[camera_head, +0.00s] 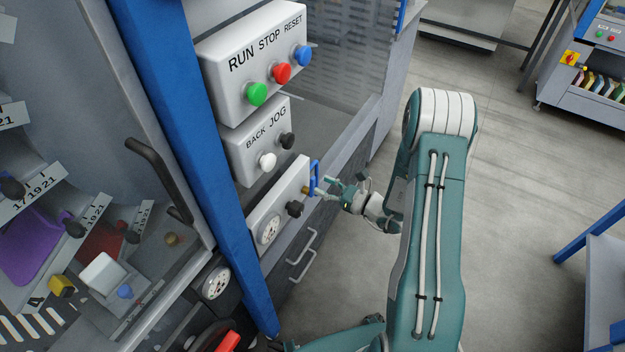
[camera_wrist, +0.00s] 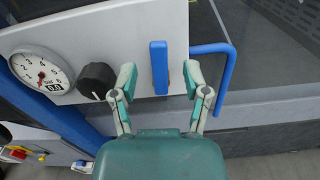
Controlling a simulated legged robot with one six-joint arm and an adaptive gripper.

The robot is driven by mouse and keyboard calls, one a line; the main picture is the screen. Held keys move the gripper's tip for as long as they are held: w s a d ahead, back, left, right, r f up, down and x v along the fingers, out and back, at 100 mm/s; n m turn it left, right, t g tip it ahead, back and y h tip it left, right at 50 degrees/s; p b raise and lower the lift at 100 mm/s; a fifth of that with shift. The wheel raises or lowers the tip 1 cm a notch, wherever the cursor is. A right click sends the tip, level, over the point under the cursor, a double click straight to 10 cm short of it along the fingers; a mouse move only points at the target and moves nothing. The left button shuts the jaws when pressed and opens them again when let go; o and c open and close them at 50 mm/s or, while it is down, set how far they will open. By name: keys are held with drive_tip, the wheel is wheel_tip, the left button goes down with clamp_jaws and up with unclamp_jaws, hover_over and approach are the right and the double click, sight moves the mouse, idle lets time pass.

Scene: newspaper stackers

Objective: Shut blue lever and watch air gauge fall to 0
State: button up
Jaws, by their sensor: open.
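The blue lever (camera_head: 314,178) stands on the lower white panel beside the blue post. In the wrist view the lever (camera_wrist: 159,68) is an upright blue bar. My gripper (camera_wrist: 160,78) is open, with one fingertip on each side of the bar and a visible gap at each side. In the head view my gripper (camera_head: 331,188) is close in front of the lever.
A black knob (camera_wrist: 97,80) sits between the gauge and the lever, close to my left finger. A bent blue rod (camera_wrist: 229,72) stands right of my right finger. Grey handles (camera_head: 303,246) lie below the panel. Button boxes (camera_head: 258,62) are above. Open floor lies right.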

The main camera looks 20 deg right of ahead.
sight(314, 182)
drive_tip(key=shift+x, duration=2)
clamp_jaws()
drive_tip(key=shift+s+a+n, duration=0.15)
drive_tip(key=shift+a+n, duration=0.05)
drive_tip(key=shift+n, duration=0.4)
unclamp_jaws()
drive_tip(key=v, duration=1.2)
